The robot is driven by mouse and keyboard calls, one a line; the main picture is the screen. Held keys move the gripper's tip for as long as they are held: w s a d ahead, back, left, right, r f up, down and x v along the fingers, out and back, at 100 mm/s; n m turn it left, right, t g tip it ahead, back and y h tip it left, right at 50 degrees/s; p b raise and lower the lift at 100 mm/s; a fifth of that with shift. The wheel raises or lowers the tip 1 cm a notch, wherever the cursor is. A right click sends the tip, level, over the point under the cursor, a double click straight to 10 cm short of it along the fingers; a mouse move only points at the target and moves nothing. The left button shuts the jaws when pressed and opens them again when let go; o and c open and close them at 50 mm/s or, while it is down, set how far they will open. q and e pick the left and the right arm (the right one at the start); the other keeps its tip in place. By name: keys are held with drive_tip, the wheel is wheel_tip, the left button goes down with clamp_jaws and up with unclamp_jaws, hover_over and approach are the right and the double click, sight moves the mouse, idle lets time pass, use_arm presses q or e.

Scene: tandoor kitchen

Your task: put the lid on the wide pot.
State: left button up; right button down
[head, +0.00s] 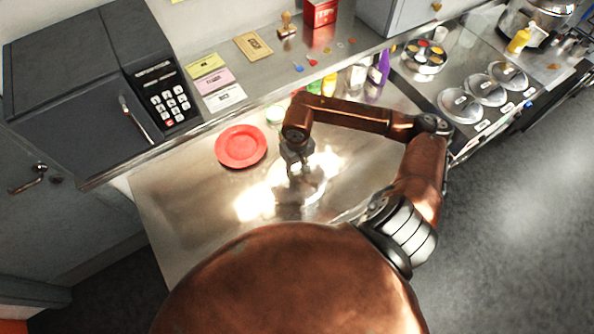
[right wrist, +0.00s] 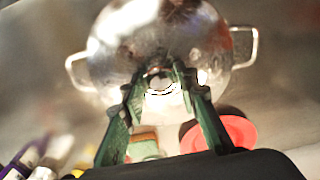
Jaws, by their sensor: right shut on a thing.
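My right gripper (head: 298,172) points down over the steel worktop, just right of the red plate. In the right wrist view my right gripper (right wrist: 158,76) is shut on the small knob at the middle of a round, shiny metal lid (right wrist: 165,35). Two loop handles of the wide pot (right wrist: 254,46) stick out on either side of the lid. The lid looks lined up over the pot, but I cannot tell whether it rests on the rim or hangs just above. In the head view glare and my arm mostly hide both. My left gripper is out of view.
A red plate (head: 241,146) lies left of my right gripper. Bottles, one purple (head: 384,66), stand behind my right forearm. A ledge at the back carries cards (head: 216,82) and a keypad box (head: 166,98). Round metal lids (head: 460,105) sit at the right. The worktop's left part is clear.

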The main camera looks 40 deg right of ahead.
sight(297, 172)
drive_tip(key=c, duration=1.5)
unclamp_jaws()
drive_tip(key=shift+r+p, duration=0.35)
drive_tip(key=shift+p, duration=0.25)
wheel_tip(297, 172, up, 12)
drive_tip(key=b, duration=0.3)
drive_tip(key=shift+b, duration=0.3)
drive_tip(key=shift+f, duration=0.1)
